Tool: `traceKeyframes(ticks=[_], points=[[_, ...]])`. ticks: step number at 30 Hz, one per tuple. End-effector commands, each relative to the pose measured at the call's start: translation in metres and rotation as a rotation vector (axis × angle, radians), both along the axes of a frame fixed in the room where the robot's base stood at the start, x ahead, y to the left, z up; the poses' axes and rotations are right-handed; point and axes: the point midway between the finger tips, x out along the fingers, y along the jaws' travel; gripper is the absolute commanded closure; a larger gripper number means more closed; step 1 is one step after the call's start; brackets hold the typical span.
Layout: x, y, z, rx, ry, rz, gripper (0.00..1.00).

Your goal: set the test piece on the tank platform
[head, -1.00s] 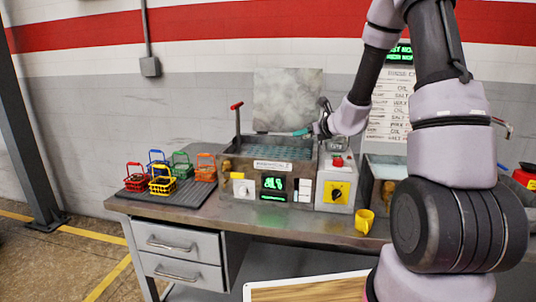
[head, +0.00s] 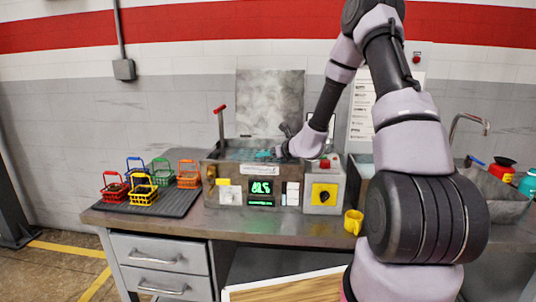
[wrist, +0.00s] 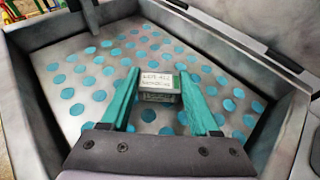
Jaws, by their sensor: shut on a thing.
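The test piece (wrist: 158,87) is a small grey-green block with a white printed label, seen in the wrist view. My gripper (wrist: 159,78) has teal fingers and is shut on it from both sides. The tank platform (wrist: 97,95) is a grey plate with rows of blue-looking holes, inside the open tank (head: 225,172). The test piece is over the platform, near its middle in the wrist view. I cannot tell whether it touches the plate. In the head view my wrist hides the test piece, and the tank's front wall hides most of the platform.
Tank walls (wrist: 297,125) enclose the platform, with a raised lid (head: 270,103) behind. A red-handled lever (head: 220,125) stands at the tank's left. Coloured baskets sit on a dark mat (head: 178,205). A control box (head: 323,195) and a yellow mug (head: 353,221) are to the right.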

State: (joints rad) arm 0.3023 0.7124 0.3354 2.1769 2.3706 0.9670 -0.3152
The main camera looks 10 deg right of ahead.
Motion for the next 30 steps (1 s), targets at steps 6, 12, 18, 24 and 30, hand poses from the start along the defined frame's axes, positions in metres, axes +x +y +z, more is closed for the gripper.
traceKeyframes(ticks=[6,12,18,24,30], points=[[0.000,0.000,0.000,0.000,-0.001,0.000,1.00],[0.000,0.000,-0.002,0.000,0.000,-0.001,0.08],[0.000,0.000,-0.002,0.000,0.000,0.000,0.08],[-0.006,-0.004,0.004,-0.001,0.000,0.000,0.08],[-0.038,-0.021,0.019,-0.003,-0.001,-0.002,0.08]])
